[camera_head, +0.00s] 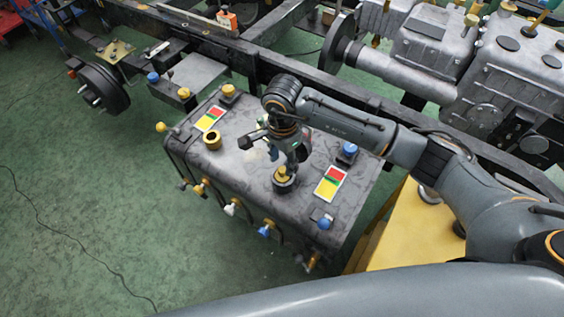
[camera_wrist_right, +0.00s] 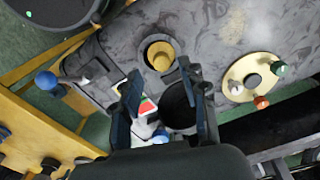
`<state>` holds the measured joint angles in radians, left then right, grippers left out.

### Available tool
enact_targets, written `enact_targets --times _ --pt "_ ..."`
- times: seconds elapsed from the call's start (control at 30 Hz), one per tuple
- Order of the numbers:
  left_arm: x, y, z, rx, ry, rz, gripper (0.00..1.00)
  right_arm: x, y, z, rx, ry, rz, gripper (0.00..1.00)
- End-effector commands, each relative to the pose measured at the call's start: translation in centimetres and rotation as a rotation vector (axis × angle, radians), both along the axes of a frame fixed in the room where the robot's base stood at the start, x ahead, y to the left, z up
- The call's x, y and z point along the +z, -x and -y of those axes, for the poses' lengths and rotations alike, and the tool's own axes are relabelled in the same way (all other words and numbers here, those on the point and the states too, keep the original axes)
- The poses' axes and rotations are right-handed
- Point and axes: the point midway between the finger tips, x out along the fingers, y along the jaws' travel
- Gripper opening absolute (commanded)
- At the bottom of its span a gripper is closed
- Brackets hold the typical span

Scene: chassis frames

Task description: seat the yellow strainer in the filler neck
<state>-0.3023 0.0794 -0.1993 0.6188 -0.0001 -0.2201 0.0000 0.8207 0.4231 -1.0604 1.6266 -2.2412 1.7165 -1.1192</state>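A grey tank (camera_head: 235,180) stands beside the chassis rail. On its top, a yellow piece that looks like the strainer (camera_head: 282,174) sits in a dark round neck (camera_head: 284,187). In the right wrist view the yellow strainer (camera_wrist_right: 160,56) shows inside the ring of the neck (camera_wrist_right: 146,42), just beyond my fingertips. How deep it sits I cannot tell. My right gripper (camera_wrist_right: 158,82) is above the tank top, fingers apart, with no strainer between them. In the head view the right gripper (camera_head: 290,158) partly covers the area behind the neck. My left gripper is not in view.
A brass ring (camera_head: 212,140) stands on the tank's left part. Coloured labels (camera_head: 330,184), a blue knob (camera_head: 350,149) and several front valves (camera_head: 265,230) surround it. A round plate with coloured knobs (camera_wrist_right: 253,78) lies right in the wrist view.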

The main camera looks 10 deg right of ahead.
Motion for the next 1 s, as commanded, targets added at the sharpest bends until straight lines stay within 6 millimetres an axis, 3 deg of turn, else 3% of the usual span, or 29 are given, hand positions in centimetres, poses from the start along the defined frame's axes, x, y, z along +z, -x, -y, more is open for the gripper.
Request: enact_targets --times 0.03,0.1,0.4,1.0 --pt "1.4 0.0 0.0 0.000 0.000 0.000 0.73 2.0 -0.1 0.1 0.001 0.001 0.004 0.43" --pt "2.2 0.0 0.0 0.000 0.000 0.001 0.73 3.6 -0.1 0.1 0.000 0.001 0.004 0.43" --pt "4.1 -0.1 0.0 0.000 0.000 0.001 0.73 7.8 -0.1 0.1 0.000 0.001 0.002 0.43" --pt "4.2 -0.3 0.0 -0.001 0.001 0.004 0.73 8.2 0.0 0.1 -0.001 0.001 0.000 0.43"
